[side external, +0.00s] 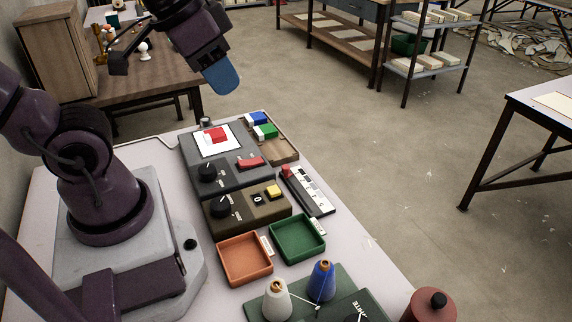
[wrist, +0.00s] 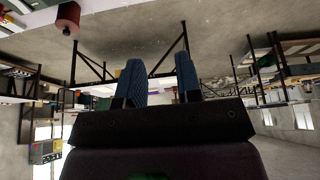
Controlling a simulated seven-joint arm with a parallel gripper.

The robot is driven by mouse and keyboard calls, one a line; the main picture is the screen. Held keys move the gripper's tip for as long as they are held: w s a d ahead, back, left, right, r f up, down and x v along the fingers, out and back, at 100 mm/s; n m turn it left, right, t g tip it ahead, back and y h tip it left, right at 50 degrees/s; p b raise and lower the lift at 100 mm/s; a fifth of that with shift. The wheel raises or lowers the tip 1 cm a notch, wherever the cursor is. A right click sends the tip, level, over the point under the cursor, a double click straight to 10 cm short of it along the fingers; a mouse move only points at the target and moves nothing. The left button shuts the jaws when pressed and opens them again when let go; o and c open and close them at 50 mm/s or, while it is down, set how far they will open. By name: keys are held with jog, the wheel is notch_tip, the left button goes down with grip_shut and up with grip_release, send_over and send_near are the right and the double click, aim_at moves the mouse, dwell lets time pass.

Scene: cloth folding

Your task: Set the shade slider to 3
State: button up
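The slider strip (side external: 309,192) lies on the right side of the table in the side external view. It is a narrow black base with a white marked scale, and a red knob (side external: 286,171) sits at its far end. The scale marks are too small to read surely. My gripper (side external: 222,77) is raised high beyond the far end of the table, well apart from the slider. In the wrist view its two blue fingers (wrist: 160,80) stand apart with nothing between them. The slider is not seen in the wrist view.
Left of the slider are a grey panel (side external: 225,178) with a dial and red switch, and an olive box (side external: 240,212) with a dial and yellow button. An orange tray (side external: 222,267) and green tray (side external: 275,245) sit nearer, with thread cones (side external: 321,283). Blocks lie behind.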

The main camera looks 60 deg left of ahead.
jog(key=w+a+f+n+g, duration=0.2)
jog(key=w+a+f+g, duration=0.2)
jog(key=w+a+f, duration=0.3)
jog(key=g, duration=0.1)
send_near(286, 166)
jog(key=shift+n, duration=0.3)
notch_tip(286, 166, down, 8)
jog(key=shift+r, duration=0.1)
jog(key=shift+f, duration=0.7)
grip_shut()
